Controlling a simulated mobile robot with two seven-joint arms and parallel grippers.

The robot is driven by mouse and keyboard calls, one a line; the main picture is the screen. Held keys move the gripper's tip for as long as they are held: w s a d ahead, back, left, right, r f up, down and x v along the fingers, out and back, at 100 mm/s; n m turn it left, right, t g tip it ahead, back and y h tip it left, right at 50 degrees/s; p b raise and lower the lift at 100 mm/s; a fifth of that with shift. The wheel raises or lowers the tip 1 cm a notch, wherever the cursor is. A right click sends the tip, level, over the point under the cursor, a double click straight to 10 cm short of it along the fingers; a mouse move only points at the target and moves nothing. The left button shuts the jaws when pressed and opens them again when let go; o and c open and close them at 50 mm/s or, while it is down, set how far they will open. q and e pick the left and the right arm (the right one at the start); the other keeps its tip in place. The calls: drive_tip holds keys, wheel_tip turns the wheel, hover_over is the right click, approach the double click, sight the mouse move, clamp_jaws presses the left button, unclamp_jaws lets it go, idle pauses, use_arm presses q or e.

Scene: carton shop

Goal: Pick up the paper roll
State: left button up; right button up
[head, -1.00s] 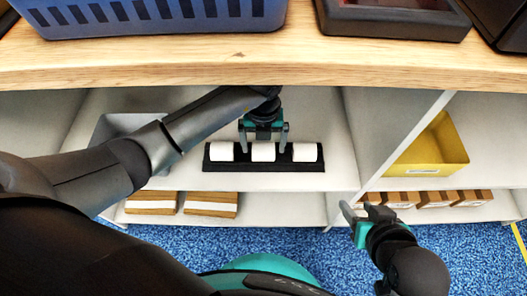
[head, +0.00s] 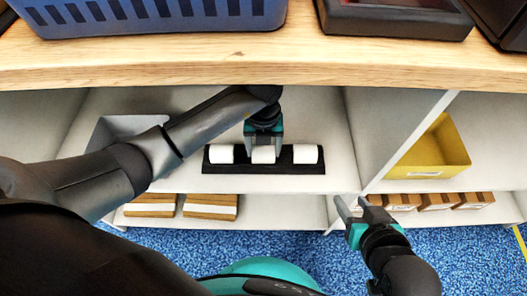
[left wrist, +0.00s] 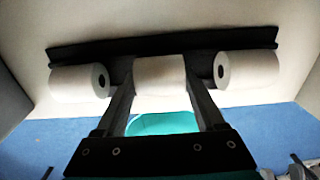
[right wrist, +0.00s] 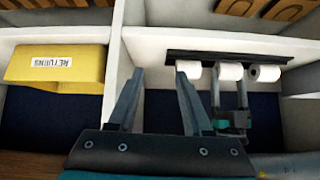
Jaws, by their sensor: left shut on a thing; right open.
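Three white paper rolls lie in a row on a black holder (head: 313,169) on the shelf under the wooden top: a left roll (head: 220,154), a middle roll (head: 263,155) and a right roll (head: 305,154). My left gripper (head: 264,151) is shut on the middle roll, with one finger at each end. In the left wrist view the middle roll (left wrist: 160,76) sits between both fingers, still at the holder. The other two rolls stand just outside the fingers. My right gripper (head: 352,212) is open and empty in front of the shelf, to the right.
A grey bin (head: 121,128) stands left on the same shelf, partly behind my left arm. A yellow bin (head: 432,152) is in the right compartment, beyond a divider (head: 405,140). Flat cartons (head: 211,206) lie on the lower shelf. A blue basket (head: 150,18) stands on top.

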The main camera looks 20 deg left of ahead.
use_arm(q)
drive_tip(key=c, duration=0.6)
drive_tip(key=shift+r, duration=0.15)
